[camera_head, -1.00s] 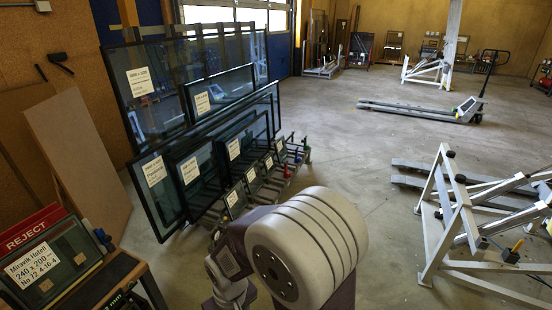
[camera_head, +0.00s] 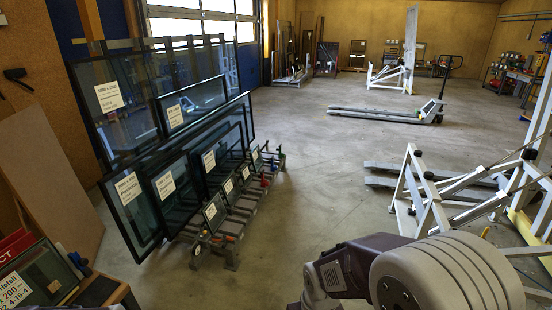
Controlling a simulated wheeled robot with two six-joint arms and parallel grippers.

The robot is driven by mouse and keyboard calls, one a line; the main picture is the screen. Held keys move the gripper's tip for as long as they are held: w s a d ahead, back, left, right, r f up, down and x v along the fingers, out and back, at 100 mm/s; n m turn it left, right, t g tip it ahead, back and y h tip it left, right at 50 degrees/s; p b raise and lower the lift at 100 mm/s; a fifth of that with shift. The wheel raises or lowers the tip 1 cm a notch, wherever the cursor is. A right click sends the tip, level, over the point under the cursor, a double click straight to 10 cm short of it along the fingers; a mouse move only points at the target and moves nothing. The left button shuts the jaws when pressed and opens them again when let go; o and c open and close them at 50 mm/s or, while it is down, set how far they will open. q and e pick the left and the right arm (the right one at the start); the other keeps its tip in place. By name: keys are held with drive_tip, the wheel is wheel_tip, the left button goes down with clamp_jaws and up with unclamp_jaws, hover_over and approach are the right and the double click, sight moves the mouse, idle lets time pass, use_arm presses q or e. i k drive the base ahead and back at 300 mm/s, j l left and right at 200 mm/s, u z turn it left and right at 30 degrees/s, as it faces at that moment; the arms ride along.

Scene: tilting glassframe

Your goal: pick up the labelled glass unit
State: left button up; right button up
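A small dark glass unit (camera_head: 47,268) with a white printed label (camera_head: 12,290) leans at the lower left, cut by the picture edge. The label's visible part reads "200" and "4-16-4". Several larger glass panes, also with white labels, lean on a rack at the left, among them one large front pane (camera_head: 140,222). Small labelled units stand along the rack's front, including one (camera_head: 214,211) at its near end. Neither gripper is in view. One of my arm links shows at the bottom right, clear of the glass.
A red sign (camera_head: 14,245) stands behind the small unit, on a wooden-edged bench (camera_head: 100,291). A tan board (camera_head: 48,180) leans on the left wall. White metal frames (camera_head: 425,205) stand at the right. A pallet truck (camera_head: 385,115) is farther back. The middle floor is clear.

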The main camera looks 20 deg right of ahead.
sight(25, 281)
drive_tip(key=j+u, duration=0.15)
drive_tip(key=u, duration=1.25)
drive_tip(key=k+j, duration=0.05)
